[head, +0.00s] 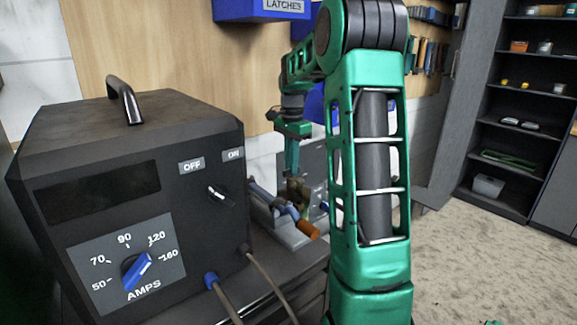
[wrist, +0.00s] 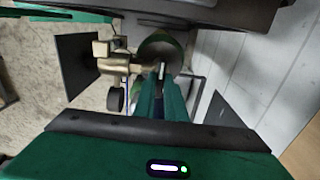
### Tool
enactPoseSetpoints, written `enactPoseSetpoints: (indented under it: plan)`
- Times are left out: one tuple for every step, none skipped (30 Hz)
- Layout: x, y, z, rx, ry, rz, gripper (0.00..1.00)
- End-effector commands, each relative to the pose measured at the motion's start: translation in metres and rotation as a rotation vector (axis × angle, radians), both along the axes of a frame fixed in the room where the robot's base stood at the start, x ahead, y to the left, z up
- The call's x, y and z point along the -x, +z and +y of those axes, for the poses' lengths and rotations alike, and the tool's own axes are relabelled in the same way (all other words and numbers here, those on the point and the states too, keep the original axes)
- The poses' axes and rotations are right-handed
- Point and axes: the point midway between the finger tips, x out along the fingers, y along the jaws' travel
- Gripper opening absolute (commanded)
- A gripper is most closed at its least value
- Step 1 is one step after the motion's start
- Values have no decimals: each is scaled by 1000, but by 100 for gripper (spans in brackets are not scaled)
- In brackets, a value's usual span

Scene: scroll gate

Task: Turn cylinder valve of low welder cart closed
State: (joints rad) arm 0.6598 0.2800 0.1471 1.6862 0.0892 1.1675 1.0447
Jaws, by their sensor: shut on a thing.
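The brass cylinder valve (wrist: 118,62) shows in the wrist view, left of my fingers, with a dark round part hanging below it. The rounded green cylinder top (wrist: 160,48) is beyond my fingertips. My gripper (wrist: 162,78) points down with its green fingers close together, shut on a small pale piece at the valve's right end. The fingers hide most of that piece, so how far the valve is turned cannot be told. In the head view my gripper (head: 291,172) reaches down behind the cart, and the valve (head: 299,190) is small and partly hidden.
A black welder box (head: 130,200) with an amps dial stands at left on the cart. A grey tray (head: 292,232) with tools lies beside it, close to my gripper. A blue latches bin (head: 262,8) is on the wall. Shelves (head: 515,110) stand at right; the floor before them is clear.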

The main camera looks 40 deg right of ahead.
Motion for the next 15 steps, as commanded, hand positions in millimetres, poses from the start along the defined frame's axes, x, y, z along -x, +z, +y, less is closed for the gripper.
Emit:
enactPoseSetpoints:
  plan:
    - [-6,3,3,4,11,-13,13]
    - [-6,3,3,5,11,-13,20]
    - [-5,3,3,4,11,-12,29]
    - [-5,3,2,4,10,-11,29]
    - [-4,2,2,4,9,-10,29]
    - [-4,2,2,4,8,-9,29]
    - [-3,2,2,3,7,-8,29]
    - [-3,2,2,3,7,-7,29]
    - [-3,2,1,2,6,-6,29]
    - [-3,1,1,2,6,-6,29]
    - [-2,1,1,1,5,-5,29]
    - [-2,2,1,1,5,-5,29]
    - [-2,3,1,1,5,-5,29]
    - [-2,4,1,2,5,-5,29]
    - [-2,7,1,2,4,-5,29]
